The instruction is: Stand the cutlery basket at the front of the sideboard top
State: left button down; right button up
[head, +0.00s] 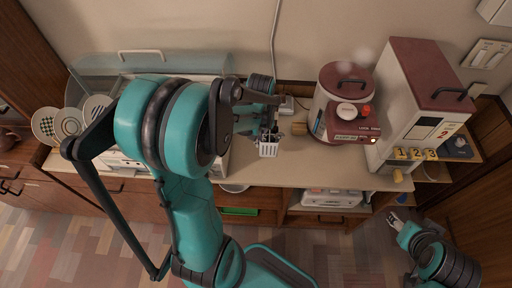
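The cutlery basket (268,150) is small, white and slatted, right of the dish dryer (222,160) and over the sideboard top (290,177). My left gripper (271,133) is directly above the basket and appears shut on its upper part. The fingertips are small and dark here. I cannot tell whether the basket's bottom touches the top. My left arm covers much of the dryer. My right gripper (394,218) is low at the right, away from the basket; its opening is too small to read.
A cream canister with a dark red lid (343,78), a red-and-cream appliance (352,122) and a tall cream machine (405,100) stand right of the basket. Plates (70,122) stand at the far left. The sideboard's front strip below the basket is clear.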

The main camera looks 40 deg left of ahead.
pick_arm(q)
jog(key=f, duration=0.2)
jog(key=a+f+b, duration=0.2)
jog(key=f, duration=0.1)
jog(key=shift+w+a+f, duration=0.1)
jog(key=shift+a+f, duration=0.1)
jog(key=shift+f, duration=0.1)
jog(key=shift+r, duration=0.1)
jog(key=c, duration=1.7)
grip_release()
